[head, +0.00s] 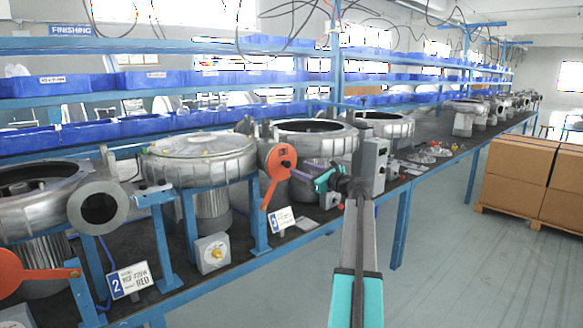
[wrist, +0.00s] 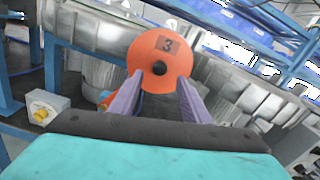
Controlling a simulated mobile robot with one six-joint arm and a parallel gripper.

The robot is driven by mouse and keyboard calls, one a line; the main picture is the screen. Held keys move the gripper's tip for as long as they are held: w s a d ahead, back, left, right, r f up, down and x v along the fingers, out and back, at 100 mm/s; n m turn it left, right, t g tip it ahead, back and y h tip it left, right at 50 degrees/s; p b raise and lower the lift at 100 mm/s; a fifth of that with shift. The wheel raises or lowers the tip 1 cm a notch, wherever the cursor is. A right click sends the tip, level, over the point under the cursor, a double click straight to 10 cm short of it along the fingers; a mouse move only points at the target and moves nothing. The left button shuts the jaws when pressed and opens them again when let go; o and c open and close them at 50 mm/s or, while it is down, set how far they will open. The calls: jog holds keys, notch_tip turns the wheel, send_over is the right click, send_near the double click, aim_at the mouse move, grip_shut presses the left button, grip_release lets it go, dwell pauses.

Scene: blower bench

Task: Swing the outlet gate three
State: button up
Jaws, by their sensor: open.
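Outlet gate three is an orange disc (head: 281,160) with an orange lever (head: 268,194) hanging down and slightly left from it, on a blue post at the bench front. In the wrist view the orange disc (wrist: 165,58) bears a dark "3" and a dark centre hole. My gripper (head: 319,179) is just right of the disc in the head view. In the wrist view its two purple fingers (wrist: 160,82) are spread, with the lower disc showing between their tips. Nothing is held. I cannot tell whether the fingers touch the disc; the lever is hard to make out there.
Another orange gate (head: 20,272) stands at the lower left beside a placard marked 2 (head: 130,281). A white placard (head: 283,219) is below gate three. A grey box with a yellow knob (head: 212,253) is on the bench front. Large metal blowers (head: 200,158) line the bench.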

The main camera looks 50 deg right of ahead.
aim_at(289, 165)
jog(key=shift+w+d, duration=0.15)
jog(key=shift+w, duration=1.35)
jog(key=shift+w+d, duration=0.1)
jog(key=shift+w, duration=1.35)
